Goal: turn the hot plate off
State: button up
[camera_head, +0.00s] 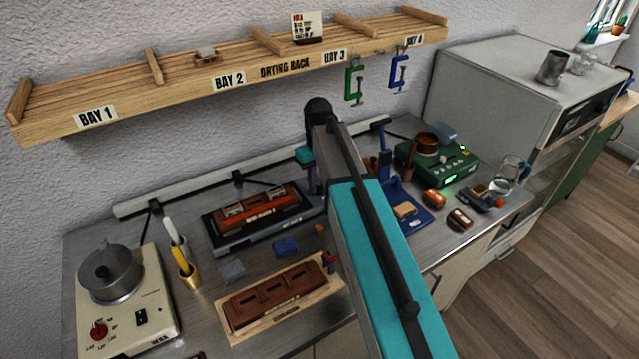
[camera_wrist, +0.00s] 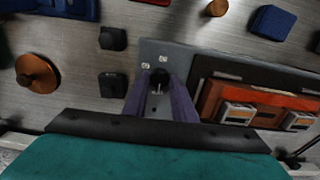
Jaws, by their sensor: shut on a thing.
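A low black-and-grey unit (camera_head: 286,224) with a red-brown top stands at the back of the bench. Its grey end (camera_wrist: 152,55) shows in the wrist view. My gripper (camera_head: 312,188) points down at its right end. In the wrist view, my purple fingers (camera_wrist: 158,86) are shut on a small dark knob (camera_wrist: 158,76) on that grey end. A cream WAX heater (camera_head: 145,297) with a metal pot and red dial stands at the left. A green unit (camera_head: 453,170) with a lit display stands at the right. I cannot tell which is the hot plate.
A wooden tray (camera_head: 243,333) lies in front. Black blocks (camera_wrist: 112,38) and a round copper-coloured piece (camera_wrist: 37,73) lie beside the grey end.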

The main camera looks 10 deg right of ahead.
aim_at(319, 187)
jog(key=shift+w, duration=0.1)
jog(key=o, duration=1)
jog(key=shift+o, duration=0.2)
notch_tip(319, 187, up, 14)
jog(key=p, duration=0.8)
jog(key=shift+p, duration=0.35)
jog(key=shift+f, duration=0.15)
